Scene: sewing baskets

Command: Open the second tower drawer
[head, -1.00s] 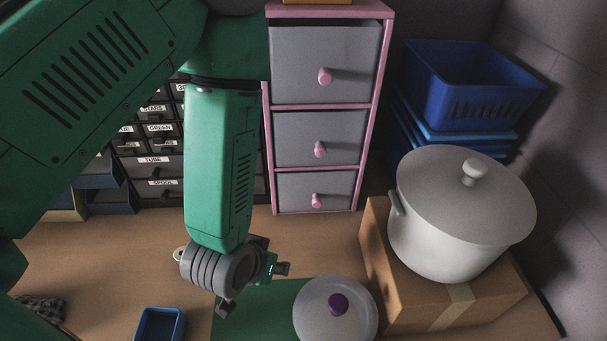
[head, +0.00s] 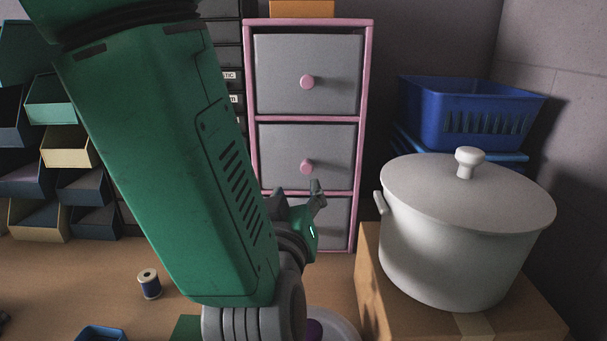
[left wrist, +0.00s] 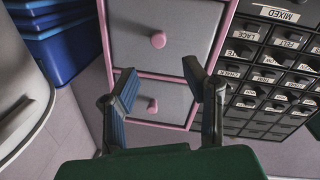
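The pink-framed tower (head: 249,105) has three grey drawers, all closed, each visible knob pink. The middle drawer (head: 335,148) has its knob (head: 307,167) in clear view. The bottom drawer (head: 340,225) is partly covered by my left gripper (head: 299,194), including its knob. In the head view this gripper appears just below the middle knob. In the left wrist view the gripper (left wrist: 165,92) is open and empty, with one knob (left wrist: 152,105) seen between its fingers and another knob (left wrist: 158,40) above. My right gripper is not in view.
A white lidded pot (head: 455,240) stands on a cardboard box (head: 367,275) right of the tower. Blue baskets (head: 465,115) are stacked behind it. Coloured bins (head: 65,148) stand at left. A thread spool (head: 149,284) stands on the table. A lidded bowl is mostly hidden.

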